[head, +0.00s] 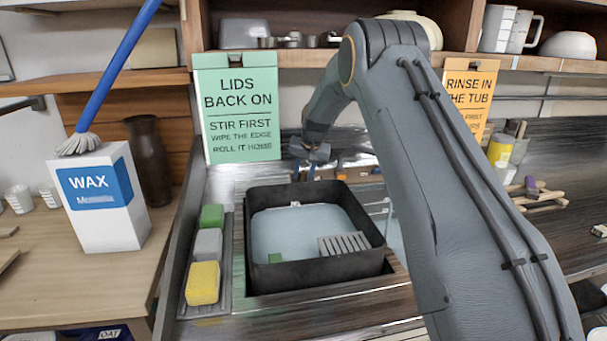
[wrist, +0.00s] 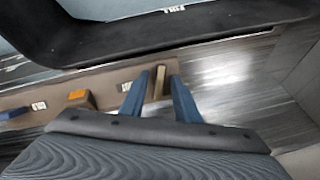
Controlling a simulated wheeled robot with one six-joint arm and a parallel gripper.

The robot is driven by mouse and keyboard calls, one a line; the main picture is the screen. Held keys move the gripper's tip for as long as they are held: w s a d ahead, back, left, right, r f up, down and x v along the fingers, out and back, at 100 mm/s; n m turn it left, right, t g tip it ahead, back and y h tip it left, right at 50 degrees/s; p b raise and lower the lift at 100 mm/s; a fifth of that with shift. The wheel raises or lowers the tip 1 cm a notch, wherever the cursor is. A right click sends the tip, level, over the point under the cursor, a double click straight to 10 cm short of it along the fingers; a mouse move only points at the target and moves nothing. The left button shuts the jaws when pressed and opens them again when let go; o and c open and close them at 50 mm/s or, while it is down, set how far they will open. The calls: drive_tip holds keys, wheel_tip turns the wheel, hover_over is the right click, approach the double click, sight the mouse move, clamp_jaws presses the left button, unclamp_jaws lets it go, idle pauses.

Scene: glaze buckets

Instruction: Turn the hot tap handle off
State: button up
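My gripper (wrist: 157,96) is open, with its two blue fingers apart. It also shows behind the black tub in the head view (head: 303,172). In the wrist view a narrow tan handle (wrist: 159,82) stands between the fingers, nearer the right one, on a brown rail (wrist: 106,88). I cannot tell whether either finger touches it. A shorter handle with an orange top (wrist: 78,96) sits on the same rail to the left. Small white labels (wrist: 125,86) lie beside the handles, too small to read, so I cannot tell which handle is hot.
The black tub (head: 262,272) holds pale liquid and a grey slatted piece (head: 343,244). A tray left of it carries a yellow sponge (head: 203,283) and grey and green blocks. A green sign (head: 237,108) hangs behind. A wax box (head: 103,200) stands at left.

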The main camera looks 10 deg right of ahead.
clamp_jaws()
idle(0.4)
drive_tip(key=m+b, duration=0.1)
drive_tip(key=m, duration=0.1)
drive_tip(key=shift+f+m+y+b, duration=0.1)
drive_tip(key=shift+m+y+b, duration=0.2)
drive_tip(key=shift+m, duration=0.1)
drive_tip(key=m+b, duration=0.1)
drive_tip(key=m, duration=0.2)
drive_tip(key=shift+t+y, duration=0.4)
drive_tip(key=m+b, duration=0.1)
drive_tip(key=m, duration=0.2)
drive_tip(key=shift+d+m+t, duration=0.1)
drive_tip(key=shift+m+t, duration=0.2)
drive_tip(key=shift+m, duration=0.1)
drive_tip(key=shift+m+t, duration=0.4)
drive_tip(key=shift+m, duration=1.4)
